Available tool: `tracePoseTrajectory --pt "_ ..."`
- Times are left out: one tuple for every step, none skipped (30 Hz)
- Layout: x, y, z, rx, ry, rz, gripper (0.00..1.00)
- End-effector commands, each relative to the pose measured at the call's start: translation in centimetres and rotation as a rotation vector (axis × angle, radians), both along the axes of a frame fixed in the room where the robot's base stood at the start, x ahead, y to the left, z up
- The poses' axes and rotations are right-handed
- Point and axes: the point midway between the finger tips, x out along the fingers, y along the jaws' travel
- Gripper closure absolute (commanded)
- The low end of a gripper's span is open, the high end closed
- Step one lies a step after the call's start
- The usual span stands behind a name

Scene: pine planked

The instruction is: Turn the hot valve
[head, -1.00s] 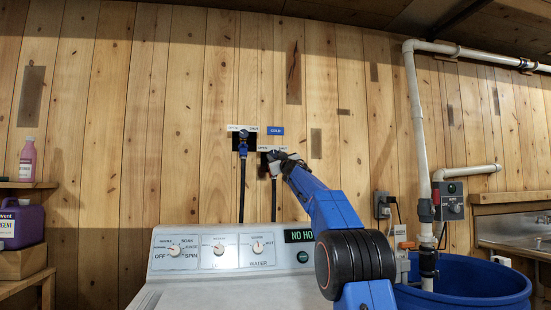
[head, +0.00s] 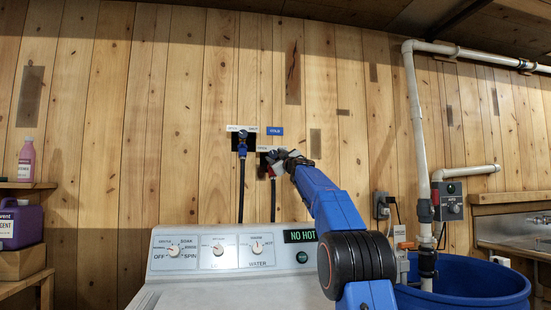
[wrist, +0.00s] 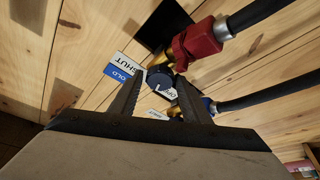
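Two wall valves show in the head view. The left one has a blue fitting (head: 243,150). The lower right one has a red fitting (head: 272,171), partly hidden by my gripper (head: 284,163). In the wrist view the red fitting (wrist: 197,40) joins brass and a dark round knob (wrist: 160,77) with a white mark. My gripper (wrist: 161,78) is open, one finger on each side of this knob, with slight gaps seeming to show. The blue fitting (wrist: 208,105) lies just beyond the right finger. OPEN and SHUT labels (wrist: 140,64) stand by the valves.
A blue COLD label (head: 276,131) is above the right valve, beside the left valve's labels. A washer panel (head: 205,248) with a "NO HOT" display (head: 299,236) stands below. A blue tub (head: 470,285) and white pipes (head: 418,120) are at the right.

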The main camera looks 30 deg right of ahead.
Motion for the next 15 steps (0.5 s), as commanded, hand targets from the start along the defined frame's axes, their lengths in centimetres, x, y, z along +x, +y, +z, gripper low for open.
tracePoseTrajectory --pt "-0.02 0.02 0.03 0.0 0.0 0.0 0.46" --pt "-0.01 0.02 0.02 0.0 0.0 0.0 0.46" --pt "0.0 0.01 0.01 0.0 0.0 0.0 0.46" --pt "0.0 0.01 -0.01 0.0 0.0 0.0 0.46" --pt "0.0 0.0 -0.01 0.0 0.0 0.0 0.46" --pt "0.01 0.0 -0.02 0.0 0.0 0.0 0.46" --pt "0.02 -0.01 -0.03 0.0 0.0 0.0 0.46" --pt "0.02 0.0 -0.03 0.001 0.0 0.0 0.46" --pt "0.0 -0.01 -0.03 0.001 0.0 0.0 0.46" --pt "-0.03 -0.01 -0.04 0.001 0.0 0.0 0.46" --pt "-0.08 -0.01 -0.05 0.001 0.0 0.0 0.46" --pt "-0.19 0.0 -0.08 0.002 0.0 0.001 0.46" --pt "-0.32 0.0 -0.13 0.002 0.001 0.0 0.46" --pt "-0.46 0.0 -0.2 0.001 0.001 0.001 0.46" --pt "-0.73 0.01 -0.29 0.002 0.001 0.001 0.46"
